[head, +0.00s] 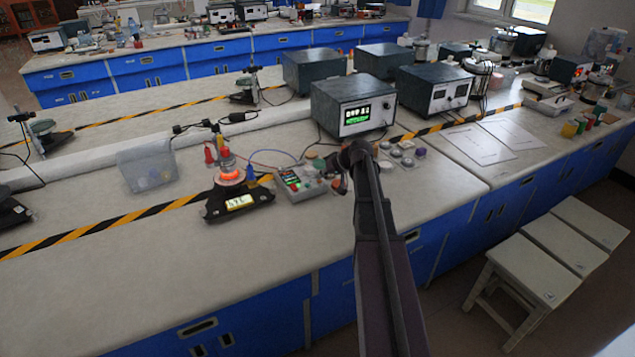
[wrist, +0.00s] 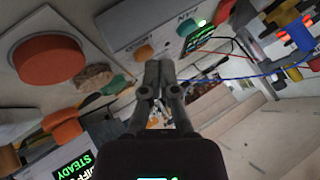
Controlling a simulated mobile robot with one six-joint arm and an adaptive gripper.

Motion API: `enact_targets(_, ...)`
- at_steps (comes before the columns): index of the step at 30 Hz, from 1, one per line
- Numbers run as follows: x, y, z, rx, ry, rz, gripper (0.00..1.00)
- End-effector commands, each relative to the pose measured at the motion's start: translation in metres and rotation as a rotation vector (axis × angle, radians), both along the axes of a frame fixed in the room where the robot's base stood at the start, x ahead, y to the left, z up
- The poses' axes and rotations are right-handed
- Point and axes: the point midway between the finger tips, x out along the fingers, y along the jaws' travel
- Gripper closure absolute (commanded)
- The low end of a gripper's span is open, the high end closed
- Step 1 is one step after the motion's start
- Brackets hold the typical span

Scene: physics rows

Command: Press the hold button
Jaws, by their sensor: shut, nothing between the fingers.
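A small grey control box (head: 303,183) with a lit display and several coloured buttons sits on the bench in the head view. My gripper (wrist: 158,66) is shut and empty, its fingertips close to a light panel in the wrist view. An orange button (wrist: 145,52) lies just beyond the tips and a teal button (wrist: 187,27) farther up. A large red-orange round button (wrist: 48,60) is at upper left. Contact is not clear. In the head view my arm hides the fingertips.
An instrument with a green display (head: 355,108) stands behind my gripper. A device with a glowing orange top (head: 232,178) is left of the control box, with cables between. Small round pieces (head: 405,153) lie to the right.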

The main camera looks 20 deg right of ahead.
Motion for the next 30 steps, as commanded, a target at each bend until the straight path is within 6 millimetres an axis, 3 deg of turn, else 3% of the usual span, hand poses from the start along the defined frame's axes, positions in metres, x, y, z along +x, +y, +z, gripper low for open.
enact_targets(30,0.0001,0.0007,-0.0075,-0.001,0.000,0.001,1.00)
